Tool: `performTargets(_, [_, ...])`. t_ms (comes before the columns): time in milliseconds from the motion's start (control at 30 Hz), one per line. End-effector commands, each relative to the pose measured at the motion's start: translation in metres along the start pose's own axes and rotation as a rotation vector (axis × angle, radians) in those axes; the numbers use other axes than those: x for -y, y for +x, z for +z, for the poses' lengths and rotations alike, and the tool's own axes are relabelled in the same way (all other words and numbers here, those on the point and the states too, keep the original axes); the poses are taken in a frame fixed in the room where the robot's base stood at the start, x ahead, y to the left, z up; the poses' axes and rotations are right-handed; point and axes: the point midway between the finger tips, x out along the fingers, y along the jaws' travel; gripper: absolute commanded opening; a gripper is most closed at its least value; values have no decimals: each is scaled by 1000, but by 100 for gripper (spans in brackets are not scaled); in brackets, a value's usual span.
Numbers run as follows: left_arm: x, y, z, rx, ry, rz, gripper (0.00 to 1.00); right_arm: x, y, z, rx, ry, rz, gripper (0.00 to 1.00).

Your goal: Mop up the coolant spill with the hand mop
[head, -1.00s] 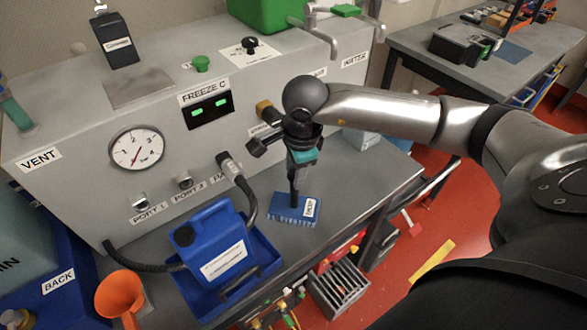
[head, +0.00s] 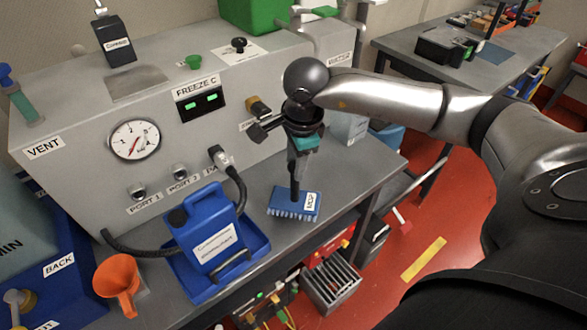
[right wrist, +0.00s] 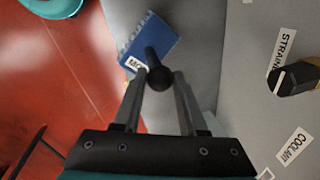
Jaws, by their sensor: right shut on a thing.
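The hand mop has a blue block head (head: 283,201) with pale bristles, a "MOP" label and a dark upright handle. It is over the grey bench top (head: 262,185), right of the blue coolant can (head: 212,238). I cannot tell whether its bristles touch the bench. My right gripper (head: 299,152) is shut on the handle, above the head. In the right wrist view the handle's round end (right wrist: 160,78) sits between the fingers, with the blue head (right wrist: 155,42) beyond. I cannot make out the coolant spill. My left gripper is not in view.
The grey machine (head: 70,185) with gauge and ports stands behind the bench. The can stands in a blue tray (head: 262,247), with a dark hose nearby. An orange funnel (head: 118,278) is at the left front. The bench's right edge is close to the mop, with red floor beyond.

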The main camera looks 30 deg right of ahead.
Motion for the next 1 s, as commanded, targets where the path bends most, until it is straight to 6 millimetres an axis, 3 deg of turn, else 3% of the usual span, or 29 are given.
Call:
performTargets(467, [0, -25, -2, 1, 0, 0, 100, 15, -42, -12, -2, 13, -2, 0])
performTargets(1000, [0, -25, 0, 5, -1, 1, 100, 16, -44, -14, -2, 13, -2, 0])
